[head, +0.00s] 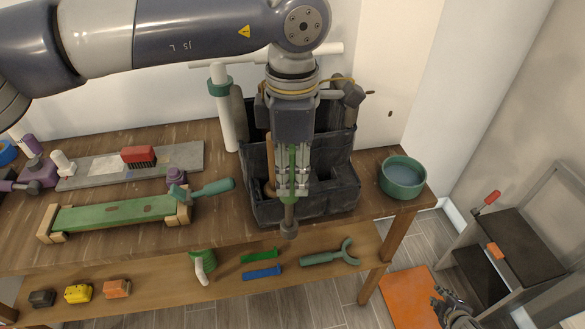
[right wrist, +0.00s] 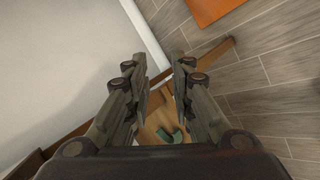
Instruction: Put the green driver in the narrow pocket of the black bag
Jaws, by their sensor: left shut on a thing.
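The black bag (head: 336,199) stands on the wooden bench with pockets along its front. My left gripper (head: 292,188) points down in front of the bag and is shut on the green driver (head: 292,160). The driver's green part shows between the fingers. A grey shaft with a thick end hangs below them, in front of the bag's front wall; I cannot tell whether it touches the bag. The gripper hides part of the front pockets. My right gripper (right wrist: 160,80) is open and empty in the right wrist view, away from the bag at the lower right of the head view (head: 455,312).
A teal bowl (head: 403,177) stands right of the bag. A teal-handled tool (head: 205,189) and a green bar (head: 115,213) lie to its left. A wooden-handled tool (head: 270,160) stands in the bag. The lower shelf (head: 215,297) holds several tools. A grey cart (head: 520,240) stands at right.

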